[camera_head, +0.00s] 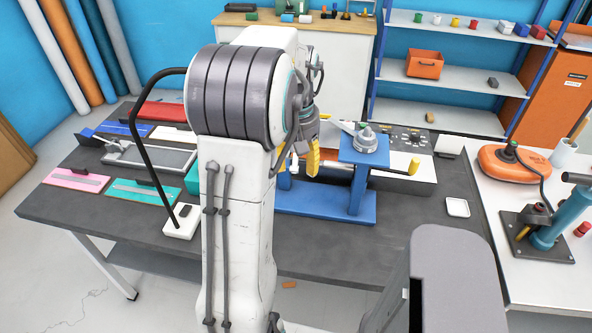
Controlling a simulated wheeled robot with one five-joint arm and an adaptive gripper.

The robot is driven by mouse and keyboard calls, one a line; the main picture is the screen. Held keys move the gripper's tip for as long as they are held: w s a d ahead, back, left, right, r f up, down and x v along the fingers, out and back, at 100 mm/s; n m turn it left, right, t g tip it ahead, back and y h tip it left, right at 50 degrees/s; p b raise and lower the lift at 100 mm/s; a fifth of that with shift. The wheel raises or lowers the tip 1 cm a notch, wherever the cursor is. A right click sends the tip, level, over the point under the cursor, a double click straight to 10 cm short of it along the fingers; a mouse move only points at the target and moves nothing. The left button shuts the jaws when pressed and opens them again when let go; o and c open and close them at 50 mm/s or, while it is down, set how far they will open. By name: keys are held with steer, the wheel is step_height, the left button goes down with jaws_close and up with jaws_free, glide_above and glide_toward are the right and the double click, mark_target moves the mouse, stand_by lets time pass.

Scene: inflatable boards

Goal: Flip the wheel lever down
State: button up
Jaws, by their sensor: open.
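A blue stand (355,183) on the dark table carries a grey round wheel-like hub (366,142) on top. A pale flat bar (341,127) sticks out to the hub's left; I cannot tell whether it is the wheel lever. My own arm hides part of the gripper and the left end of the blue stand.
Coloured flat boards, pink (76,180) and teal (143,192), lie at the table's left. A black curved rod rises from a white base (182,221). A small white tray (457,208) lies at right. An orange device (513,164) and teal pump (563,215) stand on the right table.

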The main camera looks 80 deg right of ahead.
steer(key=shift+w+a+f+m, duration=0.35)
steer(key=shift+w+a+m, duration=0.1)
steer(key=shift+a+m, duration=0.25)
stand_by(0.6)
steer(key=a+f+m+y, duration=0.1)
steer(key=a+f+m, duration=0.3)
steer(key=a, duration=0.4)
steer(key=w+a+r+n+t, duration=0.1)
steer(key=w+a+n, duration=0.4)
steer(key=a, duration=0.5)
steer(key=w+a+r+n+t, duration=0.2)
steer(key=w+a+r+n, duration=0.2)
steer(key=a, duration=0.6)
steer(key=w+a+r+n+t, duration=0.1)
steer(key=w+a+r+n, duration=0.2)
steer(key=w+a+n, duration=0.3)
steer(key=shift+a+n+h, duration=0.3)
steer(key=shift+a+n, duration=0.5)
steer(key=shift+a, duration=1.35)
